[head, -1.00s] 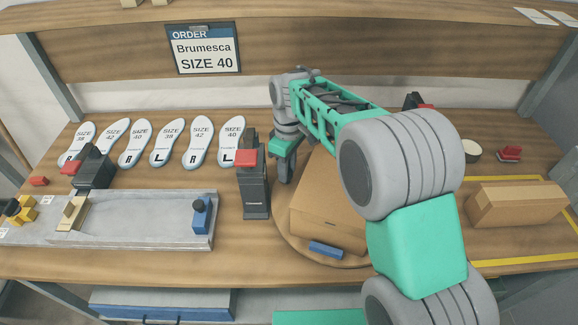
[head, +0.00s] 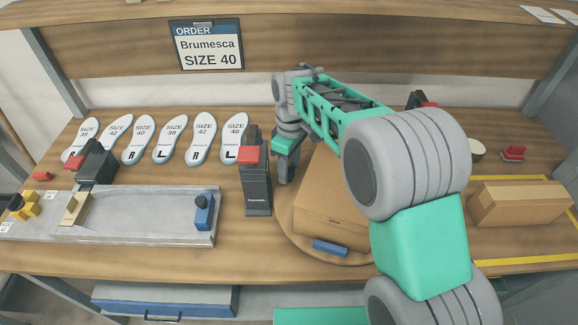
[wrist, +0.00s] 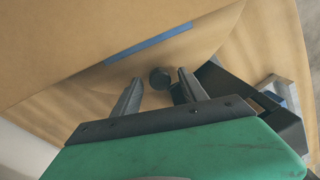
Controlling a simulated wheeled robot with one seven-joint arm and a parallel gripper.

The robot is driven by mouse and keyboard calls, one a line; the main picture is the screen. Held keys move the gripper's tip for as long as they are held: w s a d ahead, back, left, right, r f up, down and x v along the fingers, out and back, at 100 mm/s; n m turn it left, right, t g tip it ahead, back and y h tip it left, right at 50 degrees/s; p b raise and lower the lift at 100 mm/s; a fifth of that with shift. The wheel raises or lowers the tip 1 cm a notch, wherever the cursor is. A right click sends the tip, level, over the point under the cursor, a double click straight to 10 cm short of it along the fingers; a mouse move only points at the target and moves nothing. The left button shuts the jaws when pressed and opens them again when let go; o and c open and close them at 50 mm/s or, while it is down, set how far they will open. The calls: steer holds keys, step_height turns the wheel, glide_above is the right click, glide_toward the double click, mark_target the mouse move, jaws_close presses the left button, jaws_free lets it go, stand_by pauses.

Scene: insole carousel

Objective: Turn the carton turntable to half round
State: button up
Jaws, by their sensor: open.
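The round wooden turntable (head: 288,234) is on the bench, partly hidden by my arm. A brown carton (head: 325,215) sits on it, with a blue strip (head: 330,248) at its near side. My gripper (head: 284,178) points down at the turntable's left edge, beside the carton. In the wrist view, my gripper (wrist: 159,82) is open, with a dark round knob (wrist: 160,78) just beyond and between its fingertips. I cannot tell whether they touch it. The carton (wrist: 75,35) fills the upper left of that view, with a blue strip (wrist: 148,43) along its edge.
A black post with a red top (head: 256,180) stands close left of my gripper. A grey metal fixture (head: 140,215) lies further left, with several insoles (head: 200,140) behind it. Another carton (head: 518,203) lies in a yellow-taped area at the right.

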steer(key=shift+r, duration=0.1)
step_height(320, 180, up, 8)
steer(key=shift+w+f+b, duration=0.15)
steer(key=shift+f+b, duration=0.05)
steer(key=shift+b, duration=0.25)
steer(key=shift+c, duration=0.3)
